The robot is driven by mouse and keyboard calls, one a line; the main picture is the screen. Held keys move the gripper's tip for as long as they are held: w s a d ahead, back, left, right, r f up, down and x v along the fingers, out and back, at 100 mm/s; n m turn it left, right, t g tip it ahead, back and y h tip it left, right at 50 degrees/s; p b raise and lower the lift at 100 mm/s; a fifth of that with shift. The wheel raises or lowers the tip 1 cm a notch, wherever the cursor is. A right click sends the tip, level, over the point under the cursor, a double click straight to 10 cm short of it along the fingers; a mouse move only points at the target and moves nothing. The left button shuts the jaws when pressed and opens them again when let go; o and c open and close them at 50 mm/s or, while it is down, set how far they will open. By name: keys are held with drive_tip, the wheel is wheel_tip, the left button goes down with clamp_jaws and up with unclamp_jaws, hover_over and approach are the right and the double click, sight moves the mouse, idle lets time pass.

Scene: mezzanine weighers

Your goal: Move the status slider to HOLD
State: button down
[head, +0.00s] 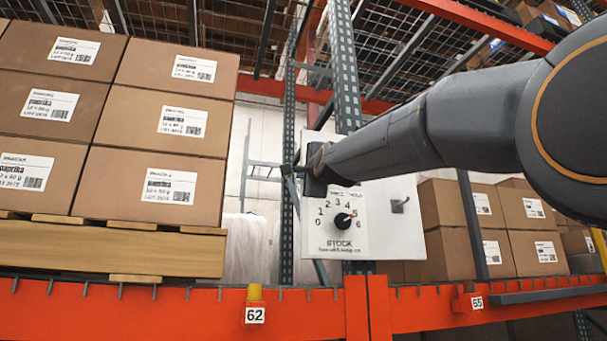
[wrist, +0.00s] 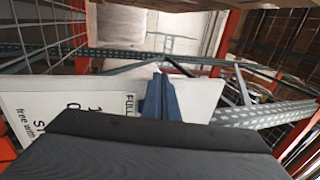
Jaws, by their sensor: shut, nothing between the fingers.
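The white status board (head: 395,240) hangs on the rack upright and also shows tilted in the wrist view (wrist: 195,95). I cannot make out the status slider itself in either view. My gripper (wrist: 158,92) is shut and empty, in front of the board's upper part in the wrist view. In the head view my gripper (head: 292,172) is at the board's upper left edge; contact cannot be told.
Below the print is a STOCK dial (head: 342,221) numbered 0 to 6. A small grey hook (head: 400,205) sits right of it. Stacked paprika cartons (head: 150,130) stand left, more cartons (head: 470,220) right. An orange beam (head: 300,310) runs below; a grey upright (head: 345,70) rises behind.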

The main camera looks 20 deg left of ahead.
drive_tip(key=shift+s+d, duration=0.15)
drive_tip(key=shift+s, duration=0.05)
drive_tip(key=shift+w+d+b, duration=0.35)
drive_tip(key=shift+d+b, duration=0.25)
drive_tip(key=shift+b, duration=0.95)
drive_tip(key=shift+w+d+b, duration=0.35)
drive_tip(key=shift+d+b, duration=0.2)
drive_tip(key=shift+b, duration=1)
